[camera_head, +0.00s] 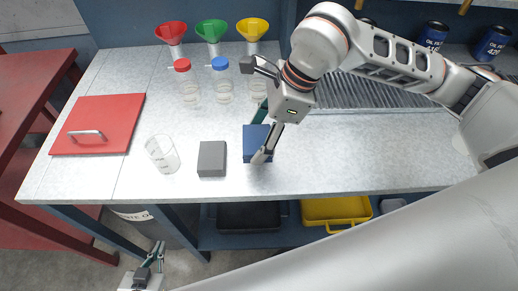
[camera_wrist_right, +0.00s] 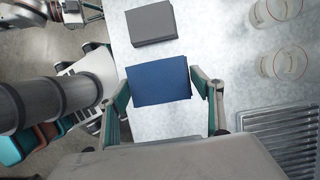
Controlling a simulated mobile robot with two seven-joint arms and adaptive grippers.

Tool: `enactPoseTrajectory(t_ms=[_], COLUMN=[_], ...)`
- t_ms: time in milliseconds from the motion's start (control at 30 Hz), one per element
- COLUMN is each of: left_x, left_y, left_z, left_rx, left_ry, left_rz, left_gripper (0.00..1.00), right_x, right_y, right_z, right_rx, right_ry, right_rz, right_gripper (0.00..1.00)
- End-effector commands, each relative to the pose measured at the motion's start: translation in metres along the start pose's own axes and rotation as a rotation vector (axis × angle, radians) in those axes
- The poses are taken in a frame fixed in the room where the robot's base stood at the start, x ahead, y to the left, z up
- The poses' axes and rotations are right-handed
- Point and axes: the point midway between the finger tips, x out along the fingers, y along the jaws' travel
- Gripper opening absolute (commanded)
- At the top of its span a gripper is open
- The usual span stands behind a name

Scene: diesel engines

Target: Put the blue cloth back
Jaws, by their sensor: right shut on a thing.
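The blue cloth (camera_head: 252,148), a folded dark blue square, is at the middle of the workbench near its front edge, just right of a folded grey cloth (camera_head: 212,158). My right gripper (camera_head: 262,134) is over the blue cloth. In the right wrist view the blue cloth (camera_wrist_right: 158,84) sits between the two fingers of the right gripper (camera_wrist_right: 162,90), which is shut on it. Whether the cloth is lifted off the bench is hard to tell. My left gripper (camera_head: 152,262) hangs low, below the bench's front edge; its opening is too small to judge.
A clear beaker (camera_head: 162,154) and a red square with a handle (camera_head: 98,124) are to the left. Red-capped (camera_head: 187,82) and blue-capped (camera_head: 222,80) bottles stand behind, before several coloured funnels. A ribbed metal tray (camera_head: 370,92) lies behind right. The bench's front right is clear.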

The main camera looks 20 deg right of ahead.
Motion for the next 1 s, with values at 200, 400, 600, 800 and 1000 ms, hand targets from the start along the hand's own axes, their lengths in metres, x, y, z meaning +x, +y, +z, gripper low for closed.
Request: enactPoseTrajectory(t_ms=[200,400,600,800,1000], left_x=[0.0,0.001,0.001,0.001,0.002], left_y=[0.0,0.0,0.001,0.001,0.001], left_z=[0.002,0.003,0.003,0.004,0.005], left_rx=[0.0,0.0,0.0,0.0,-0.001], left_ry=[-0.002,-0.003,-0.003,-0.004,-0.004], left_rz=[0.0,0.001,0.001,0.001,0.001], left_gripper=[0.0,0.0,0.0,0.0,0.0], right_x=[0.017,0.037,0.052,0.052,0.054], right_y=[0.0,0.0,0.0,0.0,0.0], right_z=[-0.007,-0.016,-0.021,-0.021,-0.022], right_rx=[0.0,0.003,0.0,0.0,0.0], right_ry=[0.0,0.002,0.0,0.0,0.0], right_rz=[0.0,0.003,0.0,0.0,0.0], right_gripper=[0.45,0.45,0.45,0.45,0.82])
